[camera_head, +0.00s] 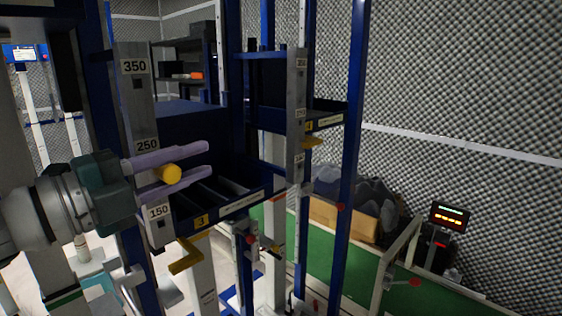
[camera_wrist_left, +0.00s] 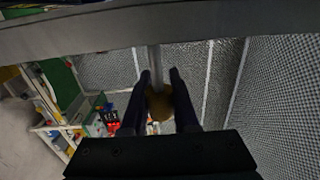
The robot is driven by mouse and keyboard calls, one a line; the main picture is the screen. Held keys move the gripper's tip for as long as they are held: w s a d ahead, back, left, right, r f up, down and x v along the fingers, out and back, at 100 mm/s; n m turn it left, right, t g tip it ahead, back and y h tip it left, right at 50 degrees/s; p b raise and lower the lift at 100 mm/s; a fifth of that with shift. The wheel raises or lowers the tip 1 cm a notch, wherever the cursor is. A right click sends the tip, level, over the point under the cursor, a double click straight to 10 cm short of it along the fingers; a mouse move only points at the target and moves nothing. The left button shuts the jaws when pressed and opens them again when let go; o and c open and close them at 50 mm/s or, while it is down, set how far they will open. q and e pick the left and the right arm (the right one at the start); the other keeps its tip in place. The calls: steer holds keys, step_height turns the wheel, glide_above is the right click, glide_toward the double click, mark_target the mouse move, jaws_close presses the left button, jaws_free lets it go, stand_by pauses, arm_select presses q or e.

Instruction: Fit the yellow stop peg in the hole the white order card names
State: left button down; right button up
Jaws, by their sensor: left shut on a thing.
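The yellow stop peg (camera_head: 167,174) is between the lilac fingers of my left gripper (camera_head: 190,162), at the near grey upright (camera_head: 133,100). This upright bears labels 350, 250 and 150; the peg is between 250 and 150. In the left wrist view the dark fingers close on the peg's yellow-brown head (camera_wrist_left: 160,104). A thin grey rod (camera_wrist_left: 154,62) runs from it to a grey bar (camera_wrist_left: 150,27). I cannot tell whether its tip is in a hole. No white order card can be made out for certain. My right gripper is not in view.
A blue tray with dividers (camera_head: 225,205) is beside and behind the near upright. A second labelled upright (camera_head: 297,120) stands right of it. A yellow bracket (camera_head: 187,256) juts out below. A blue-framed panel (camera_head: 24,54) is at far left, its text unreadable.

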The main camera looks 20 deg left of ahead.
arm_select(q)
steer(key=shift+w+a, duration=0.2)
steer(key=shift+a, duration=0.2)
steer(key=c, duration=0.6)
jaws_free()
steer(key=shift+s, duration=0.1)
steer(key=b, duration=0.3)
glide_toward(154, 171)
steer(key=x, duration=0.4)
steer(key=shift+f, duration=0.1)
